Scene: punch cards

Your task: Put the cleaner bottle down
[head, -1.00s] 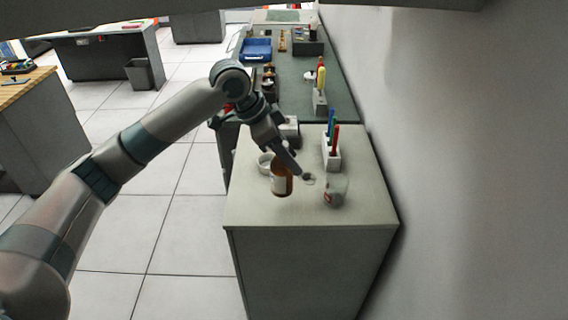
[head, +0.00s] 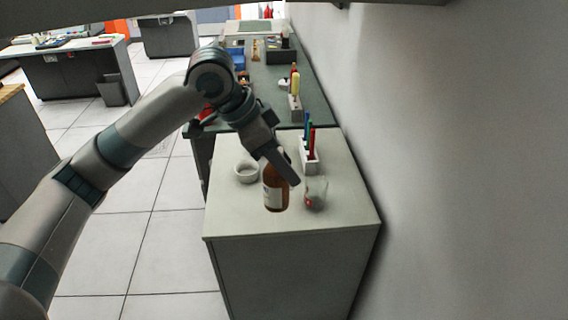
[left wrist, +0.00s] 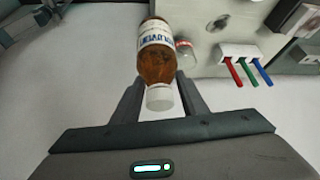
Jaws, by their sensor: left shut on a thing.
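The cleaner bottle (head: 275,192) is brown with a white label and a pale cap. My left gripper (head: 284,170) is shut on it near its neck, and the bottle looks upright above the near part of the light cabinet top (head: 235,217). I cannot tell for sure whether its base touches the top. In the left wrist view the bottle (left wrist: 157,62) lies between the two fingers (left wrist: 160,100), cap towards the gripper. My right gripper is in neither view.
A clear glass jar with a red mark (head: 315,193) stands just right of the bottle. A white round dish (head: 246,172) is to the left. A white holder with several coloured pens (head: 309,155) is behind. A wall runs along the right; the front of the top is clear.

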